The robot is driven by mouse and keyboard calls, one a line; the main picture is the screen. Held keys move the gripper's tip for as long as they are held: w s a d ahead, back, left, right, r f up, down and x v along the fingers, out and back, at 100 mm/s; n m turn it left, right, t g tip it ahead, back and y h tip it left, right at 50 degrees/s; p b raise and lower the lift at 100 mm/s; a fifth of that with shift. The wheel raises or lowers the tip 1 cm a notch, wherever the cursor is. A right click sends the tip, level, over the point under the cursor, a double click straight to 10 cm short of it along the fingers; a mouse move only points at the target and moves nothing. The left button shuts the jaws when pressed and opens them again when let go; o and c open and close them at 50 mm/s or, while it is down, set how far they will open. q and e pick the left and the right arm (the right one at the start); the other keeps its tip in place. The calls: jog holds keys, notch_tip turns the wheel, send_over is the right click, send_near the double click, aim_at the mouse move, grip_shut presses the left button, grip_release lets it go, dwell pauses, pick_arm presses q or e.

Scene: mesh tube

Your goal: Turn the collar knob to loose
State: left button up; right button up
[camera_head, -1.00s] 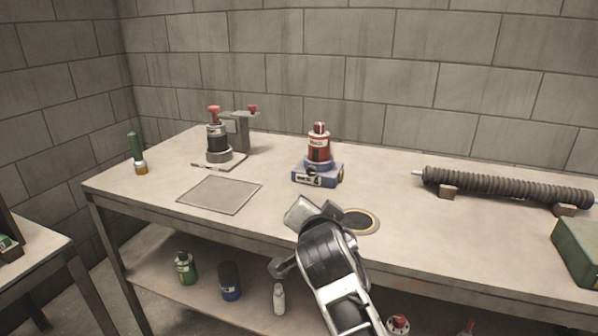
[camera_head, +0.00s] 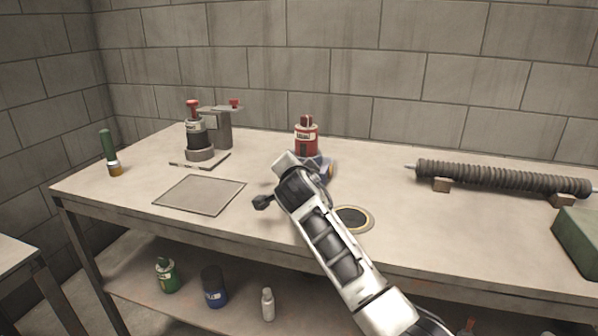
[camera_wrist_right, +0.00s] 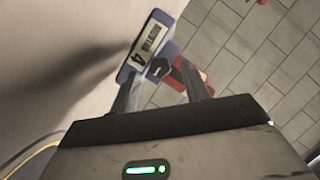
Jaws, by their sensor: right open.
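A red bottle-shaped unit (camera_head: 306,139) with a white label stands upright in a blue base block (camera_head: 327,168), which my right arm partly covers. In the right wrist view the blue block (camera_wrist_right: 170,20) carries a white number plate, and a dark knob-like part (camera_wrist_right: 158,67) sticks out between my fingers. I cannot read a loose or tight mark on it. My right gripper (camera_wrist_right: 163,85) is open, its fingers either side of this dark part; contact cannot be told. Part of the red unit (camera_wrist_right: 180,78) shows behind the right finger. My left gripper is out of view.
A clamp stand (camera_head: 222,128) holding another bottle stands at left, behind a grey mat (camera_head: 200,195). A green torch-like item (camera_head: 109,150) stands near the left edge. A ribbed tube (camera_head: 500,178) lies at right on blocks, near a green box (camera_head: 578,240). A round ringed disc (camera_head: 353,218) lies beside my arm.

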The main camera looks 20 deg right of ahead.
jog(key=shift+x, duration=0.75)
jog(key=c, duration=1)
